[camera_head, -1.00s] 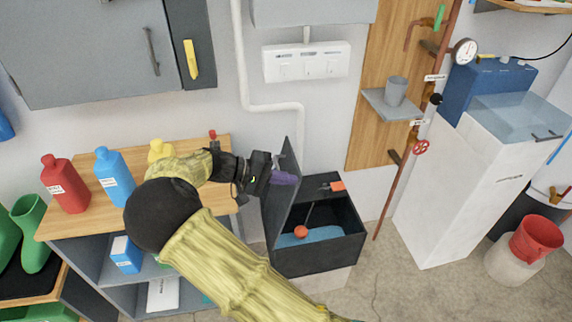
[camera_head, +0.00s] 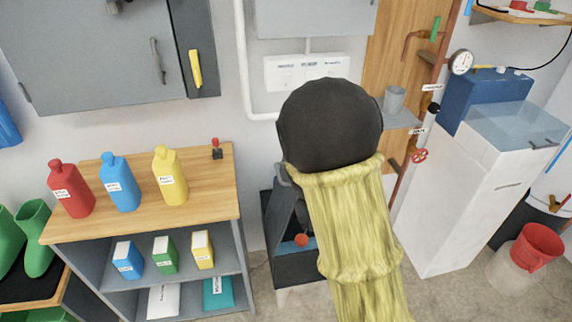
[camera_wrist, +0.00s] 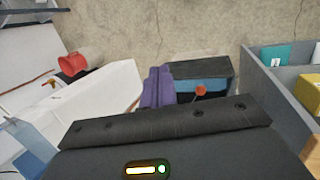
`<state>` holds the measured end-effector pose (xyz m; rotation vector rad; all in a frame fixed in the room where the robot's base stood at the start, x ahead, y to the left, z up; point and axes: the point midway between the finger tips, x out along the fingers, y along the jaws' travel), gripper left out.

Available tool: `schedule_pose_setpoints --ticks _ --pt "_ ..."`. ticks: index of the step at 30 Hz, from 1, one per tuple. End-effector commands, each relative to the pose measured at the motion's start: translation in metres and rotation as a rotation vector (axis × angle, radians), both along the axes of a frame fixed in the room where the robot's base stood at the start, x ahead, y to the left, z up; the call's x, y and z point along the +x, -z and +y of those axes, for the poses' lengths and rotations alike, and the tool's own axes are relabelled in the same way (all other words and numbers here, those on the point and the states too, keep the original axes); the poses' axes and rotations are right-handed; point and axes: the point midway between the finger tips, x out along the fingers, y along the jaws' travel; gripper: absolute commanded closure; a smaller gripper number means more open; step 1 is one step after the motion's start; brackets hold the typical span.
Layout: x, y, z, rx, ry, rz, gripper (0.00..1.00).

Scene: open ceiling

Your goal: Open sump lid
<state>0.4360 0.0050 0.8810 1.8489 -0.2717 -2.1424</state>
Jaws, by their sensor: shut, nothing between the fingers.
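The dark sump box (camera_head: 290,268) stands on the floor right of the shelf unit, partly hidden by my arm in the head view. An orange float (camera_head: 301,240) and blue water show inside, so it is at least partly open. A dark slanted panel (camera_head: 280,218), apparently the lid, shows at its left side; its exact angle is hard to tell. In the wrist view my purple-fingered gripper (camera_wrist: 156,80) is shut and empty, seen beside the box (camera_wrist: 205,70) and its float (camera_wrist: 200,90). Contact with the lid cannot be told. The head view hides my gripper behind my arm.
A wooden-topped shelf unit (camera_head: 140,225) with bottles stands left of the box. A white cabinet (camera_head: 455,200) with a clear tank and a red bucket (camera_head: 537,243) stand to the right. A copper pipe and gauge (camera_head: 461,62) run up the wall.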

Motion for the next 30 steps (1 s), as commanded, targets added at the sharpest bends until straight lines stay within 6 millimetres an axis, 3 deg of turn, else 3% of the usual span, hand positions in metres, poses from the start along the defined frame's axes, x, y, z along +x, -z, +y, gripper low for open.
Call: schedule_pose_setpoints --ticks 6,13,30 --pt "-0.044 -0.02 -0.004 0.242 0.035 -0.154 1.0" --pt "-0.081 -0.039 -0.006 0.344 0.041 -0.331 1.0" --pt "-0.088 -0.042 -0.005 0.355 0.037 -0.374 1.0"
